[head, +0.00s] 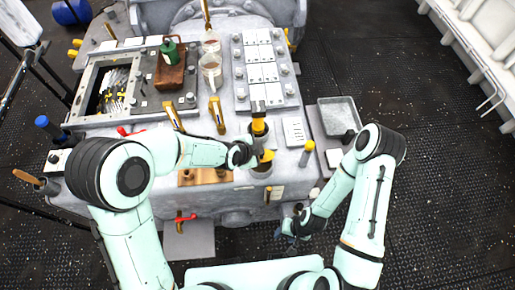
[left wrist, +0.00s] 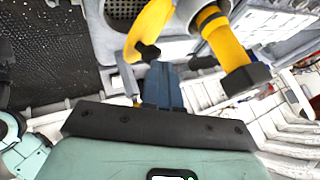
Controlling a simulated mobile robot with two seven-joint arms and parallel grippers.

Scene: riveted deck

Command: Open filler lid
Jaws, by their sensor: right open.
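The yellow and black filler parts stand at the front of the grey machine (head: 215,130). A yellow post with a black top (head: 258,122) rises behind a short round neck (head: 262,170), with a yellow piece (head: 267,156) above the neck. The left wrist view shows a yellow hooked lever (left wrist: 150,30), a yellow arm with a black end (left wrist: 225,45), and a round perforated dark opening (left wrist: 125,9). My left gripper (left wrist: 163,85) has its blue fingers together just below the lever's black tip; contact is unclear. My right gripper (head: 296,226) is open and empty, low at the machine's front right.
A grey tray (head: 340,116) sits at the machine's right. A yellow-topped post (head: 307,152) stands right of the neck. The dark floor at right is clear.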

